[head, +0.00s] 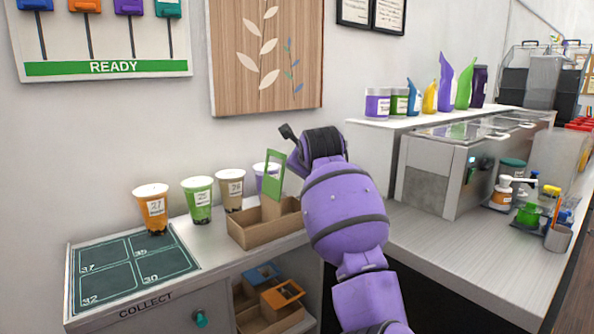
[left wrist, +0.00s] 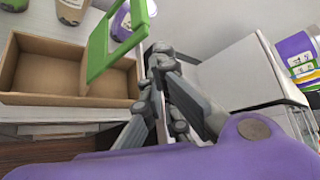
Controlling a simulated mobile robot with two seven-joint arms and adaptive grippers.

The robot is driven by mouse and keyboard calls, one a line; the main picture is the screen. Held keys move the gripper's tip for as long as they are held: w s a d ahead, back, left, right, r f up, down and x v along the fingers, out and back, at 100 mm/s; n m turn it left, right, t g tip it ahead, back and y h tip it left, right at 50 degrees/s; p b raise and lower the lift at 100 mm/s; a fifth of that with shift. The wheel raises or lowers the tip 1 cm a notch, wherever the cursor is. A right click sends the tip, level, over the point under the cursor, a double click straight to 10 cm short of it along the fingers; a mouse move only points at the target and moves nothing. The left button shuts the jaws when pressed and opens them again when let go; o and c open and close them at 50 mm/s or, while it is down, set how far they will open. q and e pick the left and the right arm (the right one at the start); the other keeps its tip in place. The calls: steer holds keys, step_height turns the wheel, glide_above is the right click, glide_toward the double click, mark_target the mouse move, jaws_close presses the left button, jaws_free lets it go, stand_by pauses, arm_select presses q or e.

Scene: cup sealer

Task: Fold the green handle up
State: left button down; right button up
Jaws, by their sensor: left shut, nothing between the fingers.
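The green handle (head: 275,174) is a rectangular frame on the cardboard cup carrier (head: 248,236). It stands nearly upright above the carrier's middle, tilted slightly. In the left wrist view the handle (left wrist: 112,42) rises beside the carrier's open compartments (left wrist: 60,98). My left gripper (left wrist: 160,54) is shut and empty, just right of the handle; whether it touches the handle I cannot tell. In the head view its fingers are mostly hidden by my purple wrist, which covers the carrier's right end. My right gripper is not in view.
Several lidded cups, including an orange one (head: 151,208) and a green one (head: 198,200), stand behind and left of the carrier. A dark numbered mat (head: 135,265) lies left. More carriers (head: 284,293) sit on the shelf below. A metal counter unit (head: 440,175) stands right.

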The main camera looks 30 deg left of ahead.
arm_select(q)
steer(key=shift+w+d+r+p, duration=0.1)
steer(key=shift+d+r+p, duration=0.1)
steer(key=shift+r, duration=0.2)
steer(key=shift+w+d+r+p, duration=0.1)
steer(key=shift+r+p, duration=0.1)
steer(key=shift+r, duration=0.15)
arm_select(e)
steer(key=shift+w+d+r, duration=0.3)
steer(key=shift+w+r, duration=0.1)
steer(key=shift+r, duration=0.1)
arm_select(q)
steer(key=shift+s, duration=0.1)
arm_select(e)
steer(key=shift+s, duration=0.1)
